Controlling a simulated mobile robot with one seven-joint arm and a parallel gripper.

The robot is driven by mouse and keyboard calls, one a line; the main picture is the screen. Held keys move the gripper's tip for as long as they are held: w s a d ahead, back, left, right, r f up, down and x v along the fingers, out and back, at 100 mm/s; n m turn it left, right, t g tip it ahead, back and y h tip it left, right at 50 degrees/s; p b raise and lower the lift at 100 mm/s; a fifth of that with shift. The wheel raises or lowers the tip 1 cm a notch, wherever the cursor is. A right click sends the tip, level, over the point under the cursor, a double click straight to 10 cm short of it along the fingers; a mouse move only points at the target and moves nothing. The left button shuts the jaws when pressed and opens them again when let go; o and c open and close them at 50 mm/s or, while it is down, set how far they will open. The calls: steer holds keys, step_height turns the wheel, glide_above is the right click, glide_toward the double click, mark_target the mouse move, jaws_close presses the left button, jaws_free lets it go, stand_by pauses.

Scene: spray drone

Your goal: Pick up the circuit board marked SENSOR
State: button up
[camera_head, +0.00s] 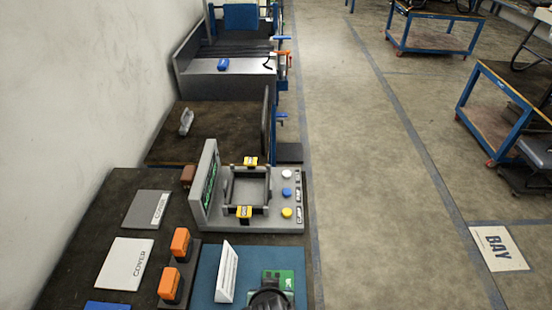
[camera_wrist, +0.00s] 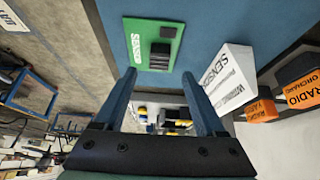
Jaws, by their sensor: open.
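The green circuit board marked SENSOR (camera_wrist: 153,43) lies flat on a blue mat (camera_wrist: 205,12) in the wrist view, with a dark block of parts on it. In the head view the board (camera_head: 284,281) shows at the bottom of the bench, partly covered by my arm's dark end. My gripper (camera_wrist: 166,88) is open and empty, its two blue fingers apart. In the wrist view the board appears beyond the fingertips, a little left of their middle, and not between them. A white sign marked SENSOR (camera_wrist: 227,75) stands beside the board.
Two orange blocks (camera_head: 181,242) stand left of the mat. Flat COVER plates (camera_head: 125,263) lie farther left. A grey fixture with a screen and buttons (camera_head: 262,217) stands behind the mat. The wall bounds the bench on the left; open floor lies right.

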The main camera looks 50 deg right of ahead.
steer(key=shift+x, duration=2.45)
steer(key=shift+s, duration=0.15)
jaws_close()
